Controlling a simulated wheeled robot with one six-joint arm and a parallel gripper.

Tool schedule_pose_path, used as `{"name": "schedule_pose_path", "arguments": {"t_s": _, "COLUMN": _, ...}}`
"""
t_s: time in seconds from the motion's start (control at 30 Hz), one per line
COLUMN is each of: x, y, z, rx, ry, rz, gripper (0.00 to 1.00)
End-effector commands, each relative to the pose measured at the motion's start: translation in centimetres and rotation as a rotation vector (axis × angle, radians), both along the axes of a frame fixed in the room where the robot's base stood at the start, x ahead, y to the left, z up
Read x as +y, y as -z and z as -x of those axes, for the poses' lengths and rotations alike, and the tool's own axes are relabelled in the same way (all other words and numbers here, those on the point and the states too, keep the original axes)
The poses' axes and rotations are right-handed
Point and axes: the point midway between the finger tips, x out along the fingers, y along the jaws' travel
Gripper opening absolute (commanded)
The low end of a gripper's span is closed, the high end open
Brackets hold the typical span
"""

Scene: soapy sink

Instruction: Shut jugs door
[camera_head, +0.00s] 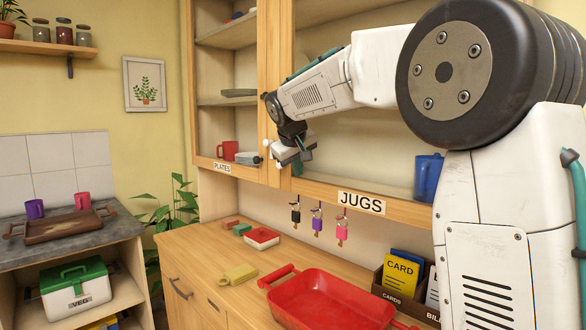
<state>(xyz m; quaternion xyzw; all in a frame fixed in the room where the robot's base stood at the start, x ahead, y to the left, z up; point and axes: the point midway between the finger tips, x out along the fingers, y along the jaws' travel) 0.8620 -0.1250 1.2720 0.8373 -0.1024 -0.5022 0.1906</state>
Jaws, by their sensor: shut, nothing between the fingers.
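The jugs door is a wooden-framed door with a see-through pane on the upper cabinet; its lower rail bears the JUGS label (361,203). It looks about flush with the cabinet front, but I cannot tell whether a small gap is left. A blue mug or jug (428,178) shows behind it at the right, partly hidden by my arm. My gripper (284,158) is shut and empty. It is in front of the door's lower left corner, by the stile. I cannot tell whether it touches the door. My arm hides much of the pane and the right side.
Left of it is the section labelled PLATES (222,168), with a red mug (228,151). Key tags (317,221) hang below the cabinet. A brown tray (65,228) sits on the left counter.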

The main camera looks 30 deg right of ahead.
Motion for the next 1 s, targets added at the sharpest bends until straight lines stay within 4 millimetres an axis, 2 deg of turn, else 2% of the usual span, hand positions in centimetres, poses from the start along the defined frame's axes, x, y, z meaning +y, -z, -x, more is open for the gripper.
{"name": "schedule_pose_path", "arguments": {"t_s": 0.03, "x": -0.9, "y": -0.4, "z": -0.2, "rx": -0.014, "ry": 0.006, "rz": 0.013, "gripper": 0.0}}
{"name": "schedule_pose_path", "arguments": {"t_s": 0.17, "x": -0.5, "y": -0.5, "z": -0.1, "rx": -0.014, "ry": 0.008, "rz": 0.013, "gripper": 0.0}}
{"name": "schedule_pose_path", "arguments": {"t_s": 0.27, "x": 0.5, "y": -0.5, "z": 0.3, "rx": -0.013, "ry": 0.009, "rz": 0.011, "gripper": 0.0}}
{"name": "schedule_pose_path", "arguments": {"t_s": 0.4, "x": 3.3, "y": -0.4, "z": 1.2, "rx": -0.007, "ry": 0.008, "rz": 0.008, "gripper": 0.0}}
{"name": "schedule_pose_path", "arguments": {"t_s": 0.7, "x": 5.5, "y": -5.9, "z": 4.8, "rx": -0.007, "ry": 0.011, "rz": 0.004, "gripper": 0.0}}
{"name": "schedule_pose_path", "arguments": {"t_s": 0.83, "x": 6.0, "y": -7.4, "z": 5.7, "rx": -0.006, "ry": 0.012, "rz": 0.004, "gripper": 0.0}}
{"name": "schedule_pose_path", "arguments": {"t_s": 1.0, "x": 6.2, "y": -8.2, "z": 6.3, "rx": -0.003, "ry": 0.014, "rz": 0.004, "gripper": 0.0}}
